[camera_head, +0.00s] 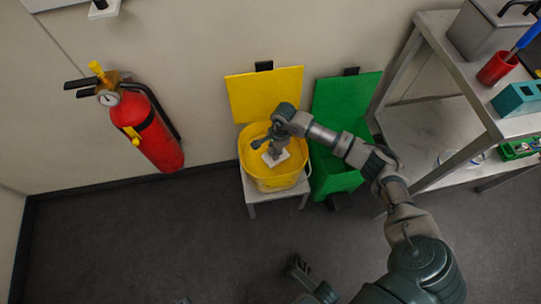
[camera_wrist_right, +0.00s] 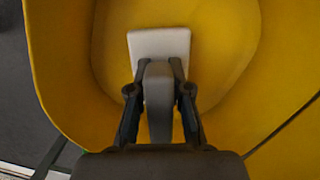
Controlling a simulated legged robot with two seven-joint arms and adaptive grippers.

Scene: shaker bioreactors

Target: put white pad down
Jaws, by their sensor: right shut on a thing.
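The white pad (camera_head: 270,160) is inside the open yellow bin (camera_head: 253,172) in the head view. My right gripper (camera_head: 276,151) reaches down into the bin from above and is shut on the pad. In the right wrist view the pad (camera_wrist_right: 148,43) lies at the fingertips of my right gripper (camera_wrist_right: 160,72), with the yellow bin wall (camera_wrist_right: 60,75) around it. I cannot tell whether the pad touches the bin floor. A dark grey part at the bottom of the head view looks like my left gripper (camera_head: 299,269); its fingers are too unclear to judge.
The yellow bin stands on a small light stand (camera_head: 250,196). Its raised lid (camera_head: 265,92) is behind it. A green bin (camera_head: 335,172) is close on the right, then a metal shelf (camera_head: 440,130). A red fire extinguisher (camera_head: 150,130) is on the wall at left. The left floor is clear.

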